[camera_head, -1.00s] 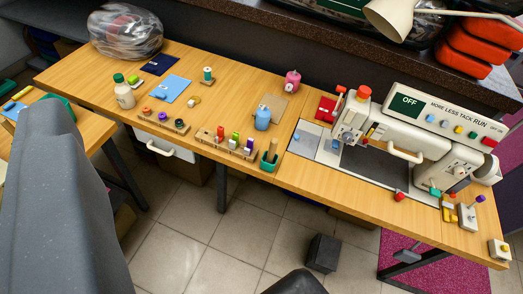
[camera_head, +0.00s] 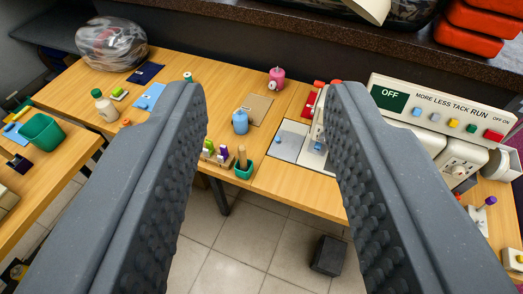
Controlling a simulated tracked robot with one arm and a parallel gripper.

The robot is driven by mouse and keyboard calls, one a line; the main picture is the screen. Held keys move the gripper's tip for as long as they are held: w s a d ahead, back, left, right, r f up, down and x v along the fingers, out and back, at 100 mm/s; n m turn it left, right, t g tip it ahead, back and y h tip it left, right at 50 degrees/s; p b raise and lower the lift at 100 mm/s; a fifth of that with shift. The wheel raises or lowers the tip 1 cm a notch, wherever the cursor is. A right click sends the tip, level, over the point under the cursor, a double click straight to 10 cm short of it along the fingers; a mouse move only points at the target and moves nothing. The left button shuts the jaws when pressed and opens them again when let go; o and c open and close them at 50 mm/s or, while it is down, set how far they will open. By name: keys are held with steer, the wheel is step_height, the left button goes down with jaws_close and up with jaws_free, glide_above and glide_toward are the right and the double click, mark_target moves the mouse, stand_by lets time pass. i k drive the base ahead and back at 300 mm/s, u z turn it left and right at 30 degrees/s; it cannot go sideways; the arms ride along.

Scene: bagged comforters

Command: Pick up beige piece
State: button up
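A flat beige piece (camera_head: 257,108) lies on the wooden table near the middle of the view. A blue bottle (camera_head: 240,122) stands at its lower left and hides part of that side. My gripper (camera_head: 266,92) is open and empty, with its two dark ridged fingers wide apart on either side of the piece in the picture. The fingers look closer to the camera than the table, and I see no contact with the piece.
A pink container (camera_head: 277,78) stands just behind the piece. A green cup (camera_head: 243,170) is at the front table edge. A bagged bundle (camera_head: 111,43) lies at the back left.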

mark_target(256, 106)
steer(key=z, duration=0.15)
steer(key=i, duration=1)
steer(key=u, duration=0.1)
